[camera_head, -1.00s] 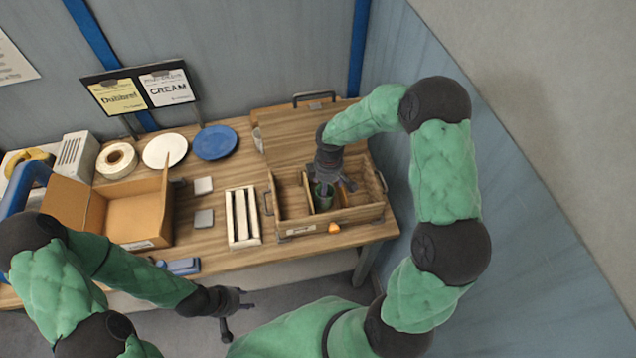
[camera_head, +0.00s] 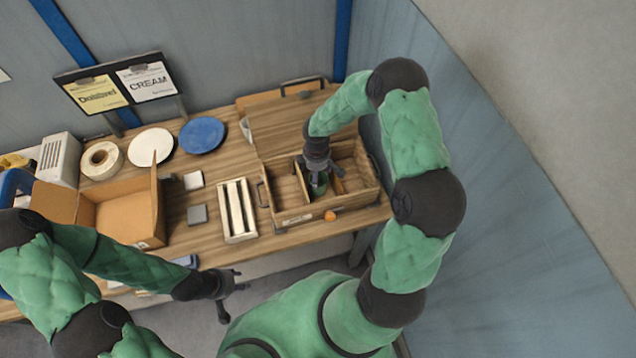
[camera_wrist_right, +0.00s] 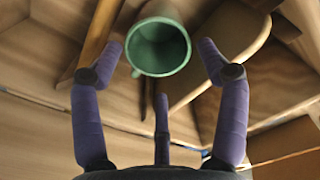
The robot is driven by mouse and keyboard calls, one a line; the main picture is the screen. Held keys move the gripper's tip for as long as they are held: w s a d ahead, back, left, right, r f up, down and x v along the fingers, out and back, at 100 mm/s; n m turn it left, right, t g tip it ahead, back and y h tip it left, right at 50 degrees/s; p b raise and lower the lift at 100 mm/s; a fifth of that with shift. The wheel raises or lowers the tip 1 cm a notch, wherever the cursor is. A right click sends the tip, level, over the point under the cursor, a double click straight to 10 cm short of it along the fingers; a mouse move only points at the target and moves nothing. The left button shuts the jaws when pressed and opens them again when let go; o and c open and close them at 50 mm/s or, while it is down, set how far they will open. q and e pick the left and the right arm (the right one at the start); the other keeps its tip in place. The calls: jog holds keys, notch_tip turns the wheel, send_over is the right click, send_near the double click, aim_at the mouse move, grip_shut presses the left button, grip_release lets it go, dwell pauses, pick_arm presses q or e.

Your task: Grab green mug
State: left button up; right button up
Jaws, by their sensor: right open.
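The green mug (camera_head: 319,184) stands in the wooden crate (camera_head: 279,189), beside a divider. In the right wrist view the mug (camera_wrist_right: 158,47) shows its open rim, between the fingertips of my right gripper (camera_wrist_right: 160,55). The right gripper (camera_head: 317,176) points down into the crate in the head view. Its fingers are spread, one on each side of the mug, with gaps visible. The mug's lower part is hidden. My left gripper (camera_head: 234,286) is off the table's front edge, away from the mug, with its fingers apart and nothing between them.
Left of the crate are a slatted white rack (camera_head: 237,210), an open cardboard box (camera_head: 125,216), a blue plate (camera_head: 202,135) and a white plate (camera_head: 150,147). Crate walls and dividers surround the mug closely.

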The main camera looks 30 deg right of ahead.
aim_at(321, 190)
jog(key=shift+w+d+f, duration=0.1)
jog(key=shift+f, duration=1.35)
jog(key=c, duration=1.4)
